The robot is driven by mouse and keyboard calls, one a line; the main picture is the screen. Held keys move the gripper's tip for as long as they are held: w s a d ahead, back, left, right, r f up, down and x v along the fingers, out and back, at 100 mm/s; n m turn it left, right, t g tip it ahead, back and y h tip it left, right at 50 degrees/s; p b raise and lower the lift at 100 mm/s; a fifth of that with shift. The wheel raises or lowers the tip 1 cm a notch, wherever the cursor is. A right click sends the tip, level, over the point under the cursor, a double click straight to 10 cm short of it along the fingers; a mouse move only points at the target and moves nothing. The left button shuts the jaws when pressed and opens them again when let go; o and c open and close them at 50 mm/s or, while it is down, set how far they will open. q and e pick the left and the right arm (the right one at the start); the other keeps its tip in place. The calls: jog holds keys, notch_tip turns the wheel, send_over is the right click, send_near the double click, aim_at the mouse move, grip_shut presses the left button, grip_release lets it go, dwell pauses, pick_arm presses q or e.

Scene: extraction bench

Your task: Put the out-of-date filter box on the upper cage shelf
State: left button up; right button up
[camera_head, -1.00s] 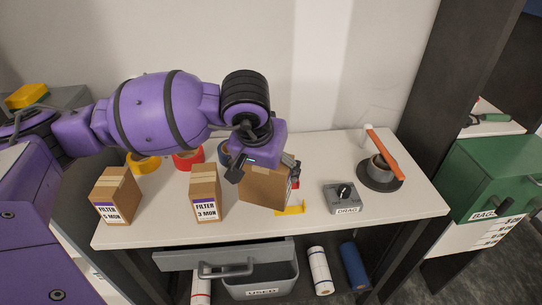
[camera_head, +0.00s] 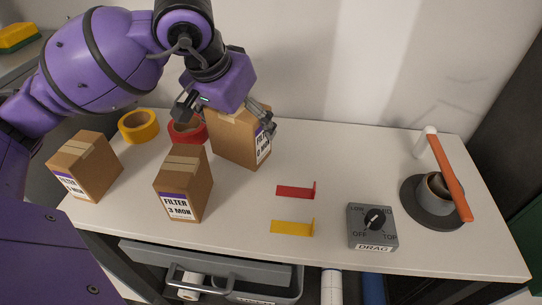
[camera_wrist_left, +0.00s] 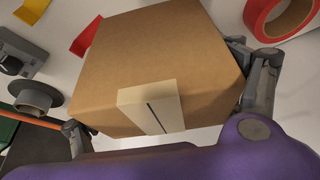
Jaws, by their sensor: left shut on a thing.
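My left gripper (camera_head: 224,114) is shut on a brown filter box (camera_head: 235,145) at the back of the bench; its fingers grip two opposite sides near the top. The box's label faces right and is only partly readable. I cannot tell whether its base touches the bench. In the left wrist view the box (camera_wrist_left: 160,60) fills the middle, with a finger on either side. A box labelled FILTER 3 MON (camera_head: 185,185) and another filter box (camera_head: 86,165) stand to the left. I cannot make out a cage shelf. My right gripper is not in view.
Yellow tape (camera_head: 139,126) and red tape (camera_head: 186,131) lie behind the boxes. A red marker (camera_head: 295,191), a yellow marker (camera_head: 291,227), the DRAG dial box (camera_head: 372,226) and a dark round stand (camera_head: 415,208) are rightward. A grey drawer (camera_head: 205,262) sticks out below. The back middle is clear.

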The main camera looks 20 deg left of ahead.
pick_arm(q)
notch_tip(320, 180, down, 8)
jog(key=shift+w+r, duration=0.1)
jog(key=shift+r, duration=0.1)
jog(key=shift+f, duration=0.15)
jog(key=o, duration=0.9)
jog(key=shift+f, duration=0.1)
jog(key=o, duration=0.3)
jog(key=shift+r, duration=0.2)
